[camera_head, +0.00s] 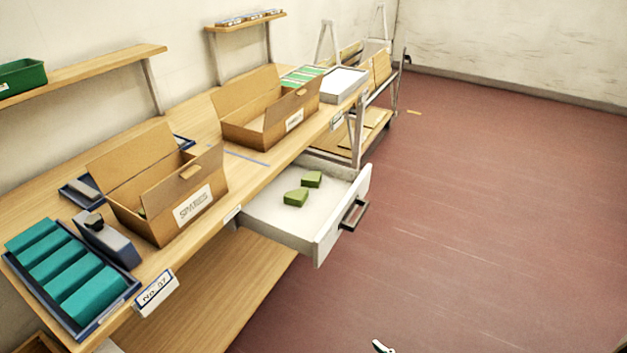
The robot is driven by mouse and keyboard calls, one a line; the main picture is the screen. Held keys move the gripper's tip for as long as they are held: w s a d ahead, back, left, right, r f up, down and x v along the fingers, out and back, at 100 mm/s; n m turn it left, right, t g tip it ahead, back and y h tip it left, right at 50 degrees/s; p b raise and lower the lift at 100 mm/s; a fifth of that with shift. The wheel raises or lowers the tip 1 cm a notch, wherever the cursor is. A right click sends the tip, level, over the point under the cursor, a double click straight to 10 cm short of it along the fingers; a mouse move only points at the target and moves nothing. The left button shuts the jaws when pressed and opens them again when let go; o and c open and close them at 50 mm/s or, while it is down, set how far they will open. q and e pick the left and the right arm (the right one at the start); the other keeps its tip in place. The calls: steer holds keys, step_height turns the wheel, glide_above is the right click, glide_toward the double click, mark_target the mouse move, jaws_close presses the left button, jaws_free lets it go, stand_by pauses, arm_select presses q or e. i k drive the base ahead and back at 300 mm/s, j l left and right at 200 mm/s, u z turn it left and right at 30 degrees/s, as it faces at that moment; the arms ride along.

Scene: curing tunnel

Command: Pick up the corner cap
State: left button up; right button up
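Two small olive-green blocks lie on the floor of an open white drawer (265,222). The nearer green piece (296,198) has an angled outline; the farther green piece (312,179) is smaller in view. They look like the only candidates for the corner cap, but I cannot tell which one it is. A small white and black tip (382,346) at the bottom edge looks like part of my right gripper, well below and apart from the drawer. Its opening is not shown. My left gripper is not in view.
The drawer is pulled out under the wooden bench, its dark handle (353,214) facing right. On the bench stand an open SPARES carton (155,225), another open carton (250,140), and a blue tray (120,306) of teal blocks. The red floor (480,220) at right is clear.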

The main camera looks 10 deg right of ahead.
mark_target(312, 179)
steer(key=i+l+z, duration=0.2)
steer(key=l+z, duration=0.2)
steer(key=i+l+z, duration=0.25)
steer(key=z, duration=0.15)
steer(key=i+l+z, duration=0.35)
steer(key=i+z, duration=0.25)
steer(key=z, duration=0.15)
steer(key=i+l+u, duration=0.15)
steer(key=i, duration=0.25)
steer(key=i+l+u, duration=0.2)
steer(key=i, duration=0.15)
steer(key=i+l+u, duration=0.15)
steer(key=i, duration=0.25)
steer(key=i+l+u, duration=0.15)
steer(key=u, duration=0.25)
steer(key=i+l+u, duration=0.2)
steer(key=u, duration=0.15)
steer(key=i+l+u, duration=0.1)
steer(key=l+u, duration=0.3)
steer(key=j, duration=0.1)
